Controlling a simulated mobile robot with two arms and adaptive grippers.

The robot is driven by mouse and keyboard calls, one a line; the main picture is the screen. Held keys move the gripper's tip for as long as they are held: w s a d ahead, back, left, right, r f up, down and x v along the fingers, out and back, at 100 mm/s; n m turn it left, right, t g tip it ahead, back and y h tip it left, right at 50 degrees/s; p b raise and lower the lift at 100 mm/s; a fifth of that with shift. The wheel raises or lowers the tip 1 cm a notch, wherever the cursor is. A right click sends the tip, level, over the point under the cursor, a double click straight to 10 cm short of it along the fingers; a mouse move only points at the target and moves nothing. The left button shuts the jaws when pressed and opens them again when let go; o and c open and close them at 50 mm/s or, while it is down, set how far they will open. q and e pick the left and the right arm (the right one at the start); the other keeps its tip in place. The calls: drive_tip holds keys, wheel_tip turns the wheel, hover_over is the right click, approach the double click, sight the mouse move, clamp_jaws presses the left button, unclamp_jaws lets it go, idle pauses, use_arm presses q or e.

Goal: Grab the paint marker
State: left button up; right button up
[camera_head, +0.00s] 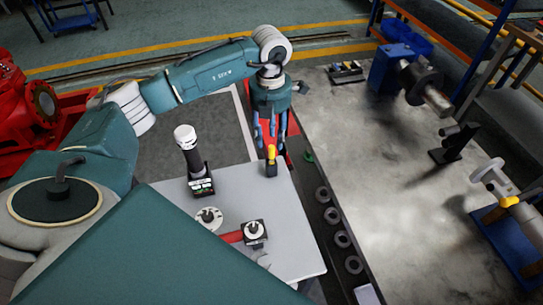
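The small upright item with a yellow top and dark lower part, which looks like the paint marker (271,168), stands near the far right edge of the light grey table (230,275). My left gripper (270,146) comes from above and points down at it. Its blue fingers are spread and look empty. The fingertips are close above and behind the yellow top; I cannot tell if they touch it. My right gripper is not in view.
A black cylinder with a white cap (187,145) stands on the table left of the marker. Two small round-topped fixtures (253,231) (208,218) and a red item (231,237) are nearer. A dark rail with several rings (331,214) runs along the right.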

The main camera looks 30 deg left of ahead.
sight(272, 147)
use_arm(q)
wheel_tip(272, 147, down, 4)
drive_tip(key=shift+w+d+f+p, duration=0.1)
drive_tip(key=shift+d+f+p, duration=0.1)
drive_tip(key=shift+p, duration=0.9)
drive_tip(key=shift+a+f, duration=0.1)
drive_tip(key=shift+f, duration=0.35)
clamp_jaws()
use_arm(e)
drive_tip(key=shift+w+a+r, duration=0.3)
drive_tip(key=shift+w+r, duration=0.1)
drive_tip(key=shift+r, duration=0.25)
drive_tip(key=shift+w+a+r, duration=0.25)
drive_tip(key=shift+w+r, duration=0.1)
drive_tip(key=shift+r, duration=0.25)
